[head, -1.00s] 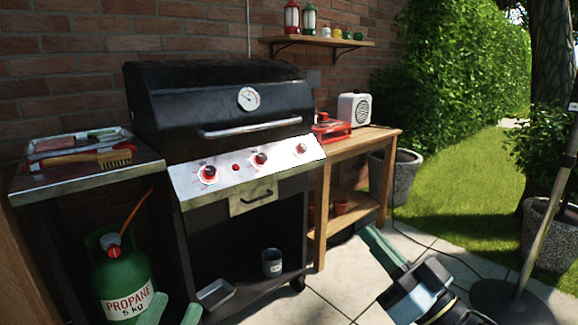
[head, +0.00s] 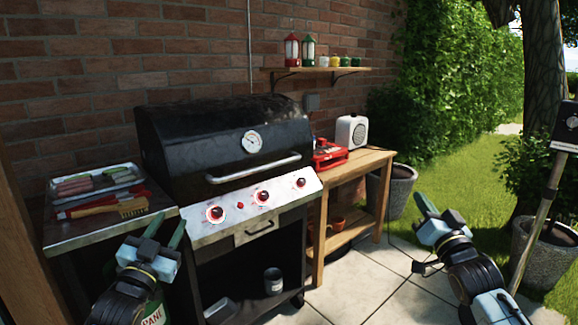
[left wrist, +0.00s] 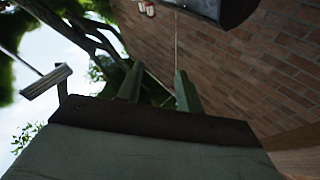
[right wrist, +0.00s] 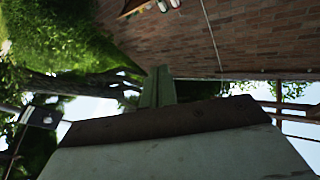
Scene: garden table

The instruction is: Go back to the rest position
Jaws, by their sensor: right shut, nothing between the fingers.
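My left gripper (head: 167,226) is raised in front of the side shelf at the grill's left. In the left wrist view its two green fingers (left wrist: 158,88) stand apart with nothing between them. My right gripper (head: 424,204) is raised over the paving, right of the wooden side table. Its fingers are together and empty, and they also show closed in the right wrist view (right wrist: 158,88). Neither gripper touches anything that I can see.
The black grill (head: 225,140) stands against the brick wall. The metal side shelf (head: 75,232) bears a tray and a brush. The wooden table (head: 352,164) holds a red case and a white speaker. A pole (head: 537,215) and planter (head: 546,262) stand at right.

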